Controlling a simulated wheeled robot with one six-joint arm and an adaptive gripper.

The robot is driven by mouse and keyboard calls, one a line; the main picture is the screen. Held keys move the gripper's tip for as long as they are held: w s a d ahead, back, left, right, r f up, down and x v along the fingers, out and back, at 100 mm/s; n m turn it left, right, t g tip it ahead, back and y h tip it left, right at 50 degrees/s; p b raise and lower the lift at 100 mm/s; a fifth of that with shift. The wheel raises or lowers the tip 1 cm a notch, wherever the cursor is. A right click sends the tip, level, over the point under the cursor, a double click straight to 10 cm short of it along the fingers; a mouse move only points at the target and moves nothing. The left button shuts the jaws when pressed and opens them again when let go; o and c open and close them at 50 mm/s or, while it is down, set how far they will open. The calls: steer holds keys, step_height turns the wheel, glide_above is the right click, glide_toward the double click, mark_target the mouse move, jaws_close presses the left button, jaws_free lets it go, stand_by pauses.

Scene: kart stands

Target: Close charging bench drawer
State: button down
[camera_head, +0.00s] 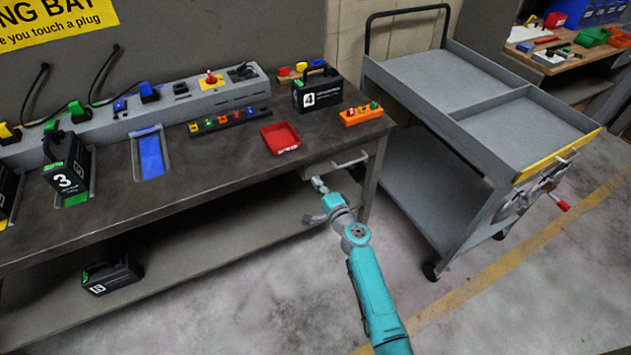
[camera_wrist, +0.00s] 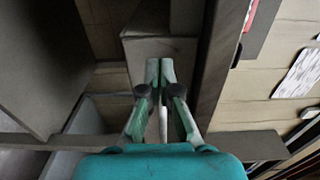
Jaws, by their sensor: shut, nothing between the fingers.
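The charging bench (camera_head: 225,160) has a dark top and an open lower shelf. Its drawer (camera_head: 325,168) is under the right end of the top, with a pale bar handle (camera_head: 350,161) at its front. I cannot tell exactly how far the drawer stands out. My gripper (camera_head: 318,183) is in front of the bench, just below and left of the handle, close to the drawer. In the wrist view my gripper (camera_wrist: 160,66) has its fingers together and empty, pointing at a grey box-like face. Whether the fingertips touch it is unclear.
A grey two-level cart (camera_head: 400,170) stands right of the bench. A red tray (camera_head: 281,138), an orange tray (camera_head: 361,115) and a black battery marked 4 (camera_head: 318,92) are on the bench top. The front floor is clear.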

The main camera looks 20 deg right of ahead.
steer(key=s+a+f+n+g+h, duration=0.1)
steer(key=s+a+f+n, duration=0.1)
steer(key=s, duration=1)
steer(key=s+a+f+n+g, duration=0.1)
steer(key=s+a+f+n, duration=0.1)
steer(key=s, duration=1)
steer(key=s+a+f+n+g+h, duration=0.1)
steer(key=s+a+f+n, duration=0.15)
steer(key=s, duration=0.95)
steer(key=s+a+r+n, duration=0.2)
steer(key=s+r+n, duration=0.3)
steer(key=s+r, duration=0.4)
steer(key=s+a+r+n+y, duration=0.1)
steer(key=s+r+n, duration=0.5)
steer(key=s+r, duration=0.3)
steer(key=s, duration=0.3)
steer(key=shift+a, duration=0.35)
